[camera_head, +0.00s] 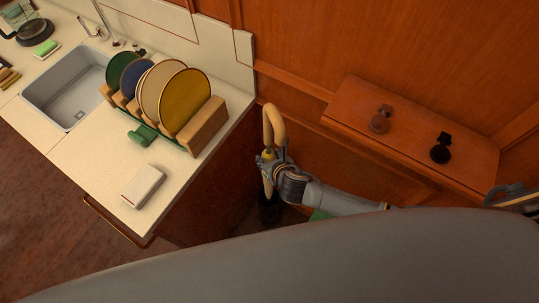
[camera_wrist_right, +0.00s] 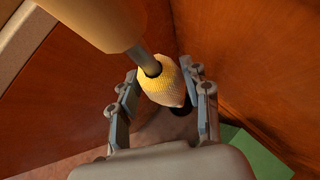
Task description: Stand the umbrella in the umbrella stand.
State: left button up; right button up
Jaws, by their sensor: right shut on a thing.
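The umbrella has a tan hooked handle (camera_head: 274,126) and a yellow furled body, and it stands nearly upright in my right gripper (camera_head: 267,160). In the right wrist view the gripper (camera_wrist_right: 163,82) has a finger on each side of the yellow canopy (camera_wrist_right: 164,82), just below the handle and dark shaft. A dark, round thing, likely the umbrella stand (camera_head: 269,211), is on the floor below the umbrella. The umbrella's lower end is hidden, so I cannot tell whether it is inside the stand. My left gripper is not in view.
The counter (camera_head: 115,185) with a sink (camera_head: 72,88) and a dish rack holding several plates (camera_head: 185,100) is to the left. A wooden shelf (camera_head: 410,127) with two small objects is to the right. A green patch (camera_wrist_right: 245,150) lies low beside the gripper.

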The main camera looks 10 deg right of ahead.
jog(key=b, duration=1.1)
send_over(270, 194)
jog(key=w, duration=0.1)
jog(key=shift+f, duration=7.6)
jog(key=shift+f+b, duration=6.25)
jog(key=shift+f, duration=2)
jog(key=shift+f+b, duration=0.35)
jog(key=shift+f, duration=0.15)
jog(key=o, duration=1.2)
jog(key=shift+s, duration=0.1)
jog(key=v, duration=0.8)
